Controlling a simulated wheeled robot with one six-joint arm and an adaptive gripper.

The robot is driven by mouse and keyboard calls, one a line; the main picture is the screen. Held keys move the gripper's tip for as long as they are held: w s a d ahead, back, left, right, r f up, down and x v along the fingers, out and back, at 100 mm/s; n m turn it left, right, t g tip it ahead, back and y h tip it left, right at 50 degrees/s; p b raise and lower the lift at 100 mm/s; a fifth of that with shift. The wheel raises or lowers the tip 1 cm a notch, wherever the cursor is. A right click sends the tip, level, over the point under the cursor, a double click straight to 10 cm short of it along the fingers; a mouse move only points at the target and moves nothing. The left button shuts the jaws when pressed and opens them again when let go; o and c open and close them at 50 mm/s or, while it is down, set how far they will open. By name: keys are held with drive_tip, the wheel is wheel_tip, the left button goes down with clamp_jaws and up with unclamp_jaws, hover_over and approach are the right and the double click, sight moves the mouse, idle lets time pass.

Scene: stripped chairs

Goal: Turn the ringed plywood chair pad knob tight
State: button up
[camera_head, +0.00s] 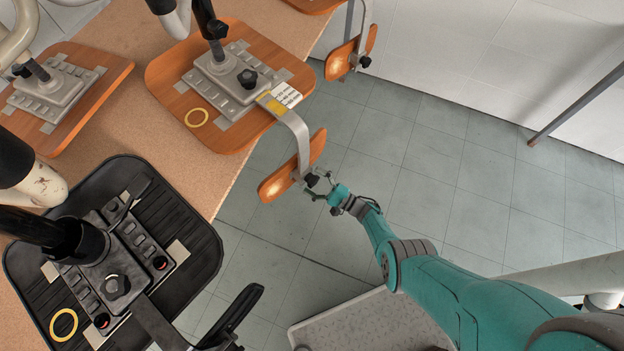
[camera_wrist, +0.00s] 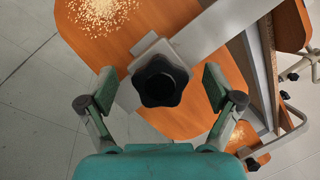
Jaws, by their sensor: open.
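The ringed plywood chair (camera_head: 225,60) lies bottom up on the bench, with a yellow ring (camera_head: 197,118) on its orange wood underside. A bent metal bar from it carries a wooden pad (camera_head: 275,186) out over the floor. The pad's black lobed knob (camera_head: 311,180) faces my arm. My gripper (camera_head: 318,189) is open at this knob. In the wrist view the knob (camera_wrist: 160,81) sits between the two spread fingers, with a gap on each side, and I see no contact. The pad (camera_wrist: 105,35) shows behind it, with a pale worn patch.
A black chair (camera_head: 190,235) with its own yellow ring (camera_head: 63,325) and knobs lies at the lower left. Other plywood chairs lie at the left and top; another pad (camera_head: 349,52) hangs beyond. The tiled floor (camera_head: 450,160) right of the bench is mostly clear.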

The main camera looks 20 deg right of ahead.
sight(316, 183)
drive_tip(key=shift+v, duration=2.9)
drive_tip(key=shift+s, duration=0.1)
